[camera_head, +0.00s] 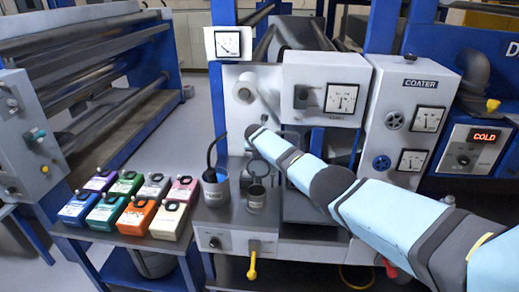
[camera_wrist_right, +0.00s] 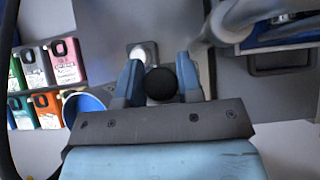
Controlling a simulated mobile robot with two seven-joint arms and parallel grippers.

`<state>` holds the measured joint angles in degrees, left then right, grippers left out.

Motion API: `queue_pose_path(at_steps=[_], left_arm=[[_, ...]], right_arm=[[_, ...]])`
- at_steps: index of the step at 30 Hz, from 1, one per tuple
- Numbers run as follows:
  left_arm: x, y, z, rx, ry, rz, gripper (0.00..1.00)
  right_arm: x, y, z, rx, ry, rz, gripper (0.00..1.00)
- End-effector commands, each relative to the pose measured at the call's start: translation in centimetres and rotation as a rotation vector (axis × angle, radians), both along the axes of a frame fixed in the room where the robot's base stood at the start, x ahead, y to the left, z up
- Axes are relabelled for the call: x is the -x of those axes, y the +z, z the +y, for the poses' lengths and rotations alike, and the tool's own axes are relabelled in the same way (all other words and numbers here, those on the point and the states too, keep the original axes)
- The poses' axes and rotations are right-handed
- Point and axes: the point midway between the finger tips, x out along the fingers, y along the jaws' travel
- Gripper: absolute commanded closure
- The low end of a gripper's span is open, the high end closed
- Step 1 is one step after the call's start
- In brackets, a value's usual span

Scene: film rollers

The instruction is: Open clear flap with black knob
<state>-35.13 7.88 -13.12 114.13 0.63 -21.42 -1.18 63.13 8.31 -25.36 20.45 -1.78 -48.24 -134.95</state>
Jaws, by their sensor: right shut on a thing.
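The black knob (camera_wrist_right: 161,84) shows in the right wrist view between the two blue-grey fingers of my right gripper (camera_wrist_right: 160,78). The fingers are shut on it. In the head view my right arm reaches in from the right, and the right gripper (camera_head: 253,132) is at the machine's grey front, below the white paper roll. The knob is hidden there by the gripper. The clear flap cannot be made out for certain in either view. My left gripper is not in view.
A grey cup (camera_head: 215,188) and a smaller metal cup (camera_head: 256,197) stand on the ledge below my right gripper. Several coloured containers (camera_head: 131,216) sit on the table at left. The coater panel (camera_head: 410,118) is right of the gripper. A yellow-handled valve (camera_head: 252,268) hangs below.

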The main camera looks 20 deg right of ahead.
Motion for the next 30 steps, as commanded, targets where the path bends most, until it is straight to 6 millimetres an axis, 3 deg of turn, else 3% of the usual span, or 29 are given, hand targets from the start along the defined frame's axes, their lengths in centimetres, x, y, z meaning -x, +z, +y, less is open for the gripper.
queue_pose_path(at_steps=[20,21,24,30], left_arm=[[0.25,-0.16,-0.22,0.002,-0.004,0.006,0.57],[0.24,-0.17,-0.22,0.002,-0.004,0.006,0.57],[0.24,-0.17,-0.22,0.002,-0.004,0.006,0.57],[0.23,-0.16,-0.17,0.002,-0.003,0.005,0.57]], right_arm=[[0.42,-0.70,0.10,-0.034,-0.001,0.064,1.00],[0.42,-0.71,0.12,-0.034,-0.001,0.064,0.62],[0.39,-0.66,0.13,-0.034,0.000,0.062,0.41],[0.32,-0.52,0.14,-0.034,0.000,0.060,0.41]])
